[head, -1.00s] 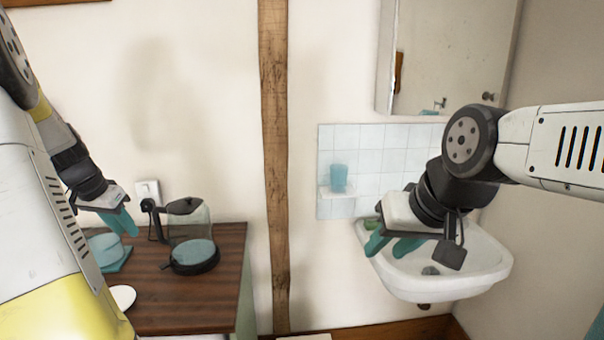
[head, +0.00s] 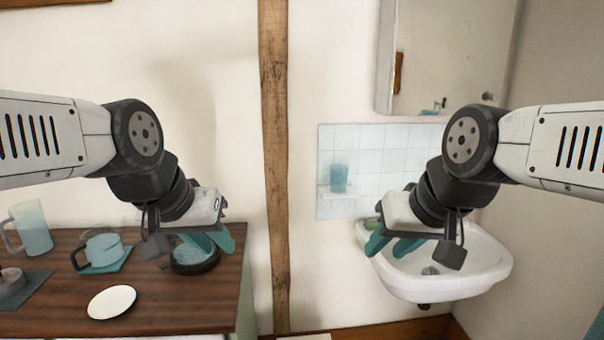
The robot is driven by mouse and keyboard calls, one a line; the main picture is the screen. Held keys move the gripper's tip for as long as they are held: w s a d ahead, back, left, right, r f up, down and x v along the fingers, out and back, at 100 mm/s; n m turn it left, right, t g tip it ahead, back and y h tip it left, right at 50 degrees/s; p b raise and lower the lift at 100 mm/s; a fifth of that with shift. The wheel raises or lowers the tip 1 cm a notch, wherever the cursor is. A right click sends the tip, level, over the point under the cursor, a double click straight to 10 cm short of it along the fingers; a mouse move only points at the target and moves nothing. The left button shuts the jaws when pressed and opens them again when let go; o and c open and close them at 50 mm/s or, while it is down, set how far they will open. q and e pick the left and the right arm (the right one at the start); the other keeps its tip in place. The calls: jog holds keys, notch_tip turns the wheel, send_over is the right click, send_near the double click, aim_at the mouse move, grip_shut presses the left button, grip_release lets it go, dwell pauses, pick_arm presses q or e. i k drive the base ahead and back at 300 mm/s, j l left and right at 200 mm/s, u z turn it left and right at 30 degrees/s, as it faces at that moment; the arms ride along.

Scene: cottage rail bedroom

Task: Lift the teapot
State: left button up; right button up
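The teapot (head: 194,269) stands on the dark wooden cabinet top near its right end. Only its round black base and part of its teal bottom show; its glass body, lid and handle are hidden behind my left gripper and wrist. My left gripper (head: 217,244) is in front of and above the teapot in the picture, its teal fingers apart and nothing seen between them. I cannot tell whether it touches the teapot. My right gripper (head: 391,245) hangs in front of the sink, its teal fingers apart and empty.
A teal mug (head: 103,250) on a teal mat, a tall pitcher (head: 33,232), a white plate (head: 112,302) and a dark item on a mat (head: 14,284) stand left on the cabinet top (head: 190,310). A wooden post (head: 275,180) rises right of it. The sink (head: 460,280) is at right.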

aim_at(102, 245)
jog(key=u, duration=1.5)
jog(key=i+j+z, duration=0.15)
jog(key=j, duration=0.25)
jog(key=i+j+z, duration=0.2)
jog(key=j, duration=0.25)
jog(key=i+j+z, duration=0.15)
jog(key=j, duration=0.3)
jog(key=j+z, duration=0.2)
jog(key=j, duration=0.25)
